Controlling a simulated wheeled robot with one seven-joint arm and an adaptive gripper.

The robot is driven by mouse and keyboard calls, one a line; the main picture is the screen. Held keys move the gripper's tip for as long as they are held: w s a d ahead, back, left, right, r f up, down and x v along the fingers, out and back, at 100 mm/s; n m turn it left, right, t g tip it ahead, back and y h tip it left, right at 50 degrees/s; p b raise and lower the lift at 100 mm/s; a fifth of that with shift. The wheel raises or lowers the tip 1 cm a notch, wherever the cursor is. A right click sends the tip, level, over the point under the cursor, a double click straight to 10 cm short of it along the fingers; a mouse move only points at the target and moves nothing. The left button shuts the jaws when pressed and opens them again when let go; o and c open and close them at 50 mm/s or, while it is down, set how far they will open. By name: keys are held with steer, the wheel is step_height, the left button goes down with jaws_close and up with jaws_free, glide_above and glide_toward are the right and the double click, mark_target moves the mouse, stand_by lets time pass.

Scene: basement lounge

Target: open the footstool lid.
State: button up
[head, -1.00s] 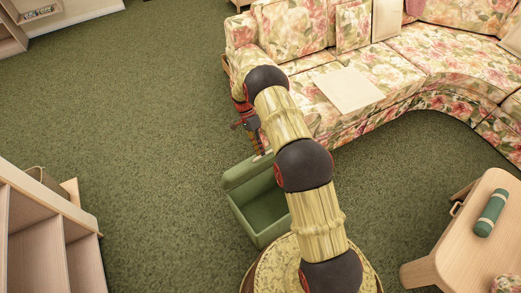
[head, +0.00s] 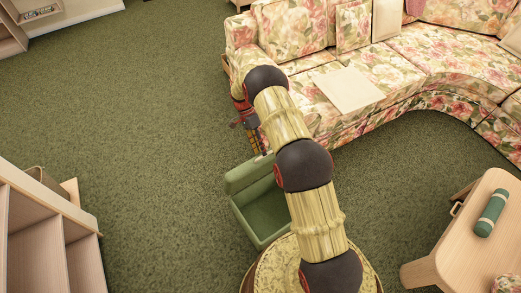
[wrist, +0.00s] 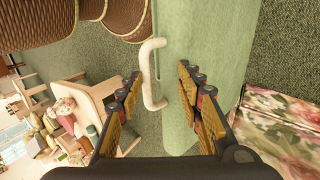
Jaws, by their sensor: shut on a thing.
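The green footstool (head: 236,222) stands on the carpet in front of the sofa, partly behind my arm. Its lid (head: 246,173) is raised at the far side, and the hollow inside shows. In the wrist view the lid (wrist: 205,32) is a pale green slab with a cream bar handle (wrist: 152,72) on it. My gripper (wrist: 160,78) has one finger on each side of the handle and the lid's edge and is shut on the handle; the exact contact is hard to see. In the head view my gripper (head: 262,150) is at the lid's top edge, mostly hidden.
A floral sofa (head: 410,70) stands close behind the footstool. A wooden shelf (head: 40,235) is at the lower left. A wooden table (head: 465,240) with a green cylinder (head: 491,213) is at the right. Open carpet (head: 140,120) lies to the left.

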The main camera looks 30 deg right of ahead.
steer(key=w+r+b, duration=0.3)
steer(key=w+r, duration=0.1)
steer(key=w, duration=0.3)
steer(key=shift+w+a, duration=0.2)
steer(key=shift+a, duration=0.25)
stand_by(0.4)
stand_by(0.4)
steer(key=v, duration=1.2)
